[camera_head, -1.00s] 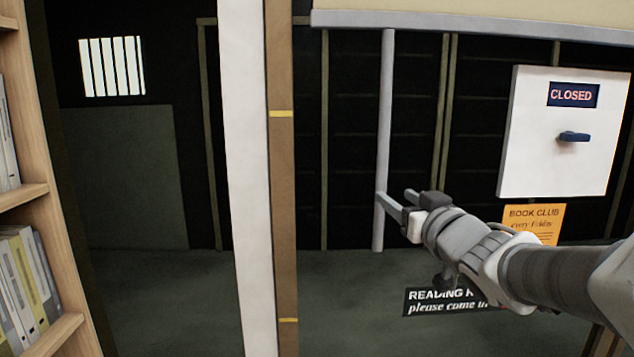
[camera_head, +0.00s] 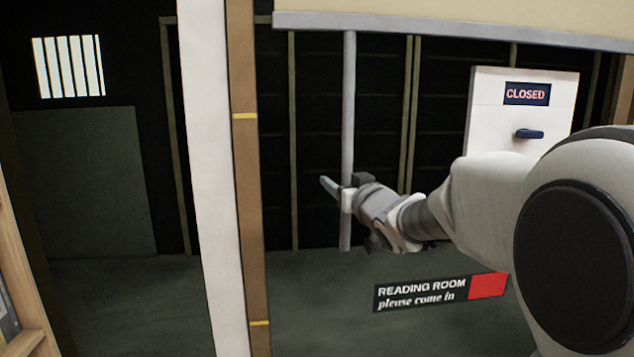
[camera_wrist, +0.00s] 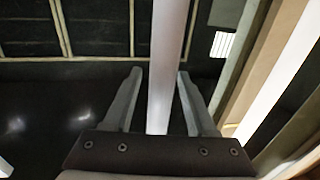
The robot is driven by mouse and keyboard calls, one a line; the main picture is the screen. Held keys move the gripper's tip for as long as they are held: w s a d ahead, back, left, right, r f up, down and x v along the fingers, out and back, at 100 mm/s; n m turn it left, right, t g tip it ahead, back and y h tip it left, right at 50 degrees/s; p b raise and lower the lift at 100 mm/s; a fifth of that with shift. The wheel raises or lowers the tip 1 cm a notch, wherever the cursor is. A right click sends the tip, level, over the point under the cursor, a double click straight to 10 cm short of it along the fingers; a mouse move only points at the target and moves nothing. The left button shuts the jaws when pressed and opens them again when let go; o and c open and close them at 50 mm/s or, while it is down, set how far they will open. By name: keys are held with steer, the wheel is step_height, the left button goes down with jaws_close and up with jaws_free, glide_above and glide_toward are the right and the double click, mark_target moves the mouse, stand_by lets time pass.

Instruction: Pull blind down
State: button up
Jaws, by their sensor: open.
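The cream blind (camera_head: 480,15) hangs at the top right in the head view, with a grey bottom bar (camera_head: 440,31). A grey pull rod (camera_head: 348,110) hangs straight down from that bar. My gripper (camera_head: 341,183) is open at the rod's lower part. In the wrist view the rod (camera_wrist: 166,60) runs between the two spread fingers of my gripper (camera_wrist: 160,75), with a gap on each side. The fingers are not shut on it. How deep the rod sits between them is hard to tell.
A brown post (camera_head: 247,180) with yellow marks stands left of the rod, beside a white strip (camera_head: 205,150). A READING ROOM sign (camera_head: 420,291) is below.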

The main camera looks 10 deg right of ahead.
steer(key=shift+c, duration=0.4)
jaws_close()
stand_by(0.9)
